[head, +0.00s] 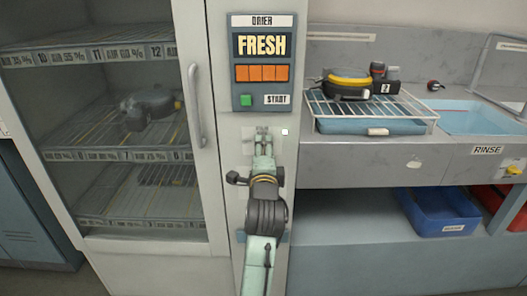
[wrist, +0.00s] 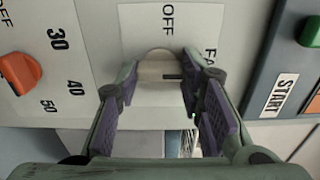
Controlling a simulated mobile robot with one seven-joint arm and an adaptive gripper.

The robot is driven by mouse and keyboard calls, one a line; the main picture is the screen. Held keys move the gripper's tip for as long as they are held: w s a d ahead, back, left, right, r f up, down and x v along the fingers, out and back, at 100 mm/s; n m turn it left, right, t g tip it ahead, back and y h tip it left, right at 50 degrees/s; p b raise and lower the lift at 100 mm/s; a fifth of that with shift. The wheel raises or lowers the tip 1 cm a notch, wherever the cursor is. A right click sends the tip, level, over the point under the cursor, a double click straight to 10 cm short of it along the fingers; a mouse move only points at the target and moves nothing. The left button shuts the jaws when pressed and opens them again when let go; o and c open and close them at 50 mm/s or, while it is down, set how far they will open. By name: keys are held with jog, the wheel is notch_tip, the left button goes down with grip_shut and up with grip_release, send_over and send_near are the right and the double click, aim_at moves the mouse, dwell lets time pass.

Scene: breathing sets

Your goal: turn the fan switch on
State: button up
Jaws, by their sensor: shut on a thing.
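The fan switch (wrist: 157,62) is a pale rounded knob on a light plate, with a dark mark at its edge. The word OFF is on the plate beyond it, and a partly hidden label starting "FA" is to its right. My gripper (wrist: 160,76) has its purple-padded fingers on either side of the switch and is shut on it. In the head view, my gripper (head: 263,132) is at the light plate below the FRESH panel and hides the switch there.
The blue FRESH panel (head: 243,102) with a green button is just above. A glass-doored cabinet with a vertical handle (head: 196,105) is on the left. An orange dial (wrist: 20,72) shows in the wrist view. A counter with a wire rack (head: 400,106) is on the right.

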jog(key=o, duration=1.2)
jog(key=shift+c, duration=0.2)
jog(key=s, duration=0.7)
jog(key=shift+s, duration=0.3)
